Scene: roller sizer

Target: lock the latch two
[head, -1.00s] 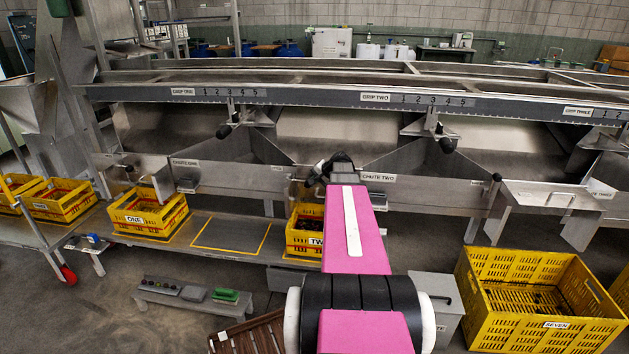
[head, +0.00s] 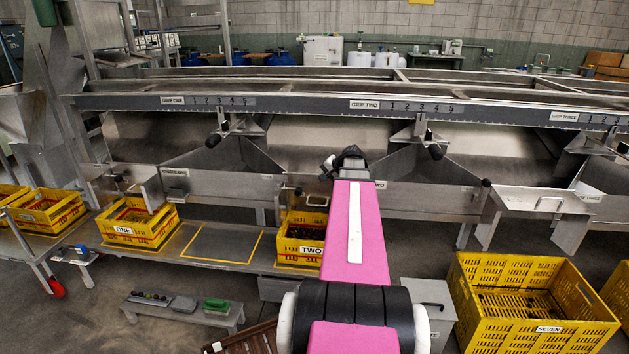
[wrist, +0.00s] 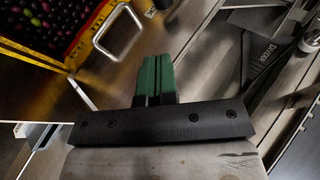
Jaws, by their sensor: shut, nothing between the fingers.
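My gripper (head: 345,160) is black in the head view, at the end of my pink arm, in front of the chute two front. Its green fingers (wrist: 153,78) are together with nothing between them in the wrist view. A dark knob (head: 298,191) sits on the chute front just left of my gripper; I cannot tell for certain that it is latch two. A metal loop handle (head: 317,201) is below my gripper, and a loop handle (wrist: 118,32) shows ahead and left of the fingers, apart from them. My arm hides part of the chute front.
Yellow crate TWO (head: 288,225) stands under the chute, left of my arm. A crate with dark fruit (wrist: 40,25) fills the wrist view's upper left. A divider plate (wrist: 263,60) and a round metal knob (wrist: 311,38) are at right. Crate SEVEN (head: 545,320) stands at lower right.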

